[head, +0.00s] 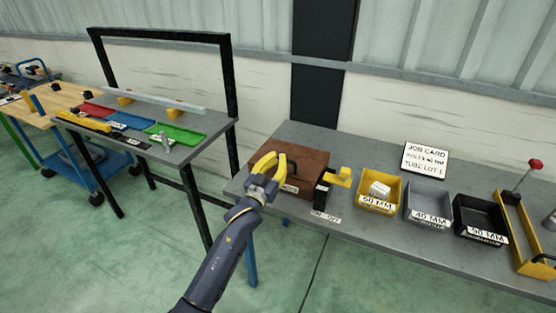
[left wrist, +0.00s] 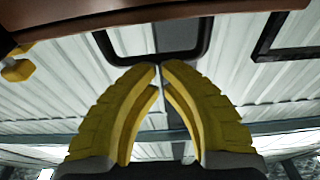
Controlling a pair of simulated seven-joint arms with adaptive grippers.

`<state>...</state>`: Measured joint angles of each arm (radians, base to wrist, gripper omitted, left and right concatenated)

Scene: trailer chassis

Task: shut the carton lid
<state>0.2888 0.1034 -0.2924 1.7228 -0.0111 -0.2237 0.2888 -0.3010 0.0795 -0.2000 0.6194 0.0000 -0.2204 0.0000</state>
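The brown carton (head: 312,160) sits on the left part of the grey bench. Its top looks flat in the head view, but the gripper covers its left part, so I cannot tell whether the lid is fully down. My left gripper (head: 279,156) is at the carton's left front, with its yellow fingertips together. In the left wrist view the fingertips (left wrist: 160,66) overlap the bar of a dark loop handle (left wrist: 204,45), below a brown carton edge (left wrist: 90,20). I cannot tell whether they grip the bar. My right gripper is in neither view.
Right of the carton are a black-and-yellow fixture (head: 321,195), a yellow bin (head: 380,206), a grey bin (head: 428,220) and a black bin (head: 480,232). A sign (head: 425,160) stands behind them. A dark-framed table (head: 190,112) with coloured trays stands to the left.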

